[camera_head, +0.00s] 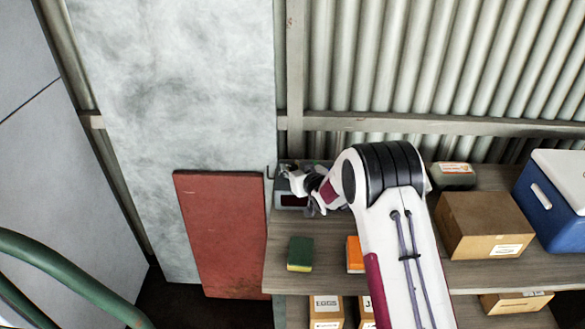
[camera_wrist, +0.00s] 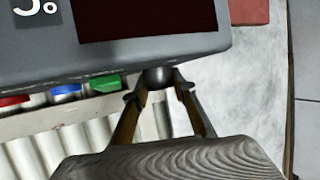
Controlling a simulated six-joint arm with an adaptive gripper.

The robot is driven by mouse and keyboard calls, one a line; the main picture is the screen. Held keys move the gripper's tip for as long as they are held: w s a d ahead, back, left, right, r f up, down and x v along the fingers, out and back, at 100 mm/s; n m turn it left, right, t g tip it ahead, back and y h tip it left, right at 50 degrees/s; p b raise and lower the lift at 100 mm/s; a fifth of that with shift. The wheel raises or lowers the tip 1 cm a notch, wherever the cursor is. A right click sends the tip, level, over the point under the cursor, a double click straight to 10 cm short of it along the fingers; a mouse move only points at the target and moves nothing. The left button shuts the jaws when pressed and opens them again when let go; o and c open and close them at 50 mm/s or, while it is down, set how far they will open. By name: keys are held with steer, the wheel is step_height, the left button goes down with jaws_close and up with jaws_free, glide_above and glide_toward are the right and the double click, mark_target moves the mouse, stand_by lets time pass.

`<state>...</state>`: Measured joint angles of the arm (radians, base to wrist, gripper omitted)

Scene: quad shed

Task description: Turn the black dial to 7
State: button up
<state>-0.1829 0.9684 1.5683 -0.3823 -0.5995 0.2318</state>
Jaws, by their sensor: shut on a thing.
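A grey box-shaped device (camera_head: 287,183) with a dark red display (camera_head: 294,199) stands on the wooden shelf, against the wall. In the wrist view, the device (camera_wrist: 110,63) fills the upper left, with its dark display (camera_wrist: 145,18) and a white marking at the corner. A small dark round dial (camera_wrist: 159,76) sticks out at its lower edge. My gripper (camera_wrist: 160,88) is shut on this dial, one finger on each side. In the head view, my gripper (camera_head: 313,197) is at the right of the device's front, and my arm hides part of it. The dial's pointer and scale cannot be read.
A green sponge (camera_head: 299,253) and an orange item (camera_head: 354,254) lie on the shelf (camera_head: 330,262). A cardboard box (camera_head: 483,225) and a blue cooler (camera_head: 552,205) stand at right.

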steer(key=shift+w+a+r+n+g+y, duration=0.1)
steer(key=shift+r+n+g+y, duration=0.1)
steer(key=shift+n+g+y, duration=0.45)
steer(key=shift+w+r+n+g+y, duration=0.15)
steer(key=shift+n+g+y, duration=0.2)
steer(key=shift+n+y, duration=0.6)
steer(key=shift+s+f+n+g+y, duration=0.15)
steer(key=shift+n+g+y, duration=0.25)
steer(key=shift+n, duration=0.1)
steer(key=o, duration=1.1)
steer(key=shift+f, duration=0.1)
steer(key=shift+s+d, duration=0.15)
steer(key=shift+d, duration=0.05)
steer(key=shift+s+d, duration=0.1)
steer(key=v, duration=1.1)
steer(key=shift+s, duration=0.2)
steer(key=shift+d+r, duration=0.1)
steer(key=shift+r, duration=0.15)
